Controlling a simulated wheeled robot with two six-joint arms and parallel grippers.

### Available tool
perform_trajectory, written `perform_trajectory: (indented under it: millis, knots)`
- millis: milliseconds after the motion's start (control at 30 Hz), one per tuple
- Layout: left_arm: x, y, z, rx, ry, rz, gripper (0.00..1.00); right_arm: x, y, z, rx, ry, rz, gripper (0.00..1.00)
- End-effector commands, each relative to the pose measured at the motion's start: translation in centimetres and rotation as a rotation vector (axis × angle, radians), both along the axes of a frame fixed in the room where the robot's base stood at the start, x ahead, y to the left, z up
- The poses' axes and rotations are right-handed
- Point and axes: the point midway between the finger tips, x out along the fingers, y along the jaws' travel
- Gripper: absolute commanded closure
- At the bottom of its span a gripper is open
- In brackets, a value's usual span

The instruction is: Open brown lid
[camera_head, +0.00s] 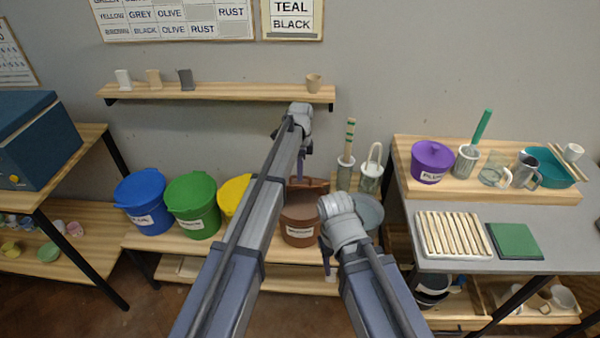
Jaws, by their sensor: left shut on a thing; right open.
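The brown bucket (297,228) stands on the low wooden bench, partly hidden by my arms. Its brown lid (315,186) shows at the back of the rim and looks tilted up, with part of the bucket's mouth showing in front of it. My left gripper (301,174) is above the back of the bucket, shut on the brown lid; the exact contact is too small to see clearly. My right gripper (327,262) is open, low beside the bucket's right side; its fingers are mostly hidden by its own wrist.
Blue (146,204), green (193,206) and yellow (233,192) buckets stand left of the brown one. A grey bucket (369,212) is close on its right. A wall shelf (220,92) is above. A grey table (470,262) with pots and tools stands right.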

Motion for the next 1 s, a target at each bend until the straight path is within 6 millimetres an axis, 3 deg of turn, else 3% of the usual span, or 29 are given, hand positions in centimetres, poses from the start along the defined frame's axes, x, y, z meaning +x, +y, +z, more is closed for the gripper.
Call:
perform_trajectory:
  millis: [33, 133, 167, 400, 767, 1000]
  knots:
    - [0.8, 0.1, -0.1, 0.000, -0.017, 0.002, 1.00, 0.0, 0.0, -0.1, 0.000, 0.000, 0.000, 0.50]
    - [0.8, 0.1, -0.1, 0.000, -0.017, 0.002, 1.00, 0.0, 0.0, -0.1, 0.000, 0.000, 0.000, 0.50]
    - [0.8, 0.1, -0.1, 0.000, -0.018, 0.002, 0.82, 0.0, 0.0, -0.1, 0.000, 0.000, 0.000, 0.50]
    - [0.6, 0.0, -0.1, 0.000, -0.016, 0.001, 0.55, 0.0, 0.0, -0.1, 0.000, 0.000, 0.000, 0.50]
    - [0.4, 0.0, 0.2, -0.001, -0.013, 0.001, 0.55, 0.0, 0.0, 0.2, 0.000, 0.000, 0.000, 0.50]
    - [0.4, 0.0, 2.1, -0.001, -0.013, 0.001, 0.55, 0.0, 0.0, 2.1, 0.000, 0.000, 0.000, 0.50]
